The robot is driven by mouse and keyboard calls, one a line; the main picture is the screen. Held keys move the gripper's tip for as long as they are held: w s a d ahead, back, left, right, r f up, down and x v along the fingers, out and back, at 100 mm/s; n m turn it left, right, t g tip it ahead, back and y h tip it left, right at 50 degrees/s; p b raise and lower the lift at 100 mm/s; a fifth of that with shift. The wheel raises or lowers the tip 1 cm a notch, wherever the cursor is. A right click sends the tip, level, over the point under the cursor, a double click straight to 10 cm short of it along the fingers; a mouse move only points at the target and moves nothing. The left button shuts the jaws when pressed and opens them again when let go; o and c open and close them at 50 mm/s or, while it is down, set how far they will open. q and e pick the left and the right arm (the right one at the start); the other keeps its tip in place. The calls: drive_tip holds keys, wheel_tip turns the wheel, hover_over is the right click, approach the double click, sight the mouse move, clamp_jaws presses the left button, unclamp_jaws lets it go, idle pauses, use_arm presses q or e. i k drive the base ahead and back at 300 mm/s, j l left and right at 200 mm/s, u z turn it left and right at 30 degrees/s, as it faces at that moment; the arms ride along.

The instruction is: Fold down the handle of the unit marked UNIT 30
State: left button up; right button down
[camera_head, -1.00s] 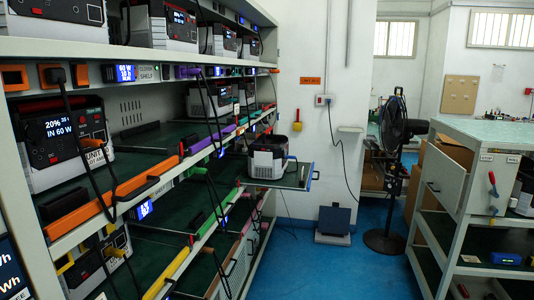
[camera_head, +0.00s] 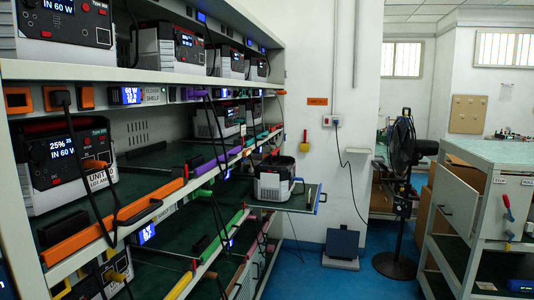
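On the middle shelf at the left, a grey-and-black power unit (camera_head: 45,190) shows 25% and IN 60 W on its screen. A tag on its front begins with UNIT, but I cannot read the number. A plug and dark cable are at its front. Another grey-and-black unit (camera_head: 272,183) stands on a pulled-out shelf tray (camera_head: 308,197) at the rack's far end. I cannot read a number on it or make out its handle's position clearly. No unit is readable as UNIT 30. Neither of my grippers is in view.
More units (camera_head: 175,48) line the top shelf. Cables hang across the rack front. A black fan (camera_head: 398,150) and a white workbench cart (camera_head: 460,200) stand to the right. A dark flat device (camera_head: 342,244) is by the wall. Blue floor (camera_head: 300,275) lies open between rack and cart.

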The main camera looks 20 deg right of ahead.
sight(277, 151)
drive_tip(key=i+l, duration=0.25)
drive_tip(key=i+l+u, duration=0.15)
drive_tip(key=i+l, duration=0.4)
drive_tip(key=l, duration=0.2)
drive_tip(key=i+l+u, duration=0.1)
drive_tip(key=i+l, duration=0.15)
drive_tip(key=i+l+u, duration=0.1)
drive_tip(key=l, duration=0.35)
drive_tip(key=i+l, duration=0.35)
drive_tip(key=i+l+u, duration=0.1)
drive_tip(key=l, duration=0.3)
drive_tip(key=i, duration=0.1)
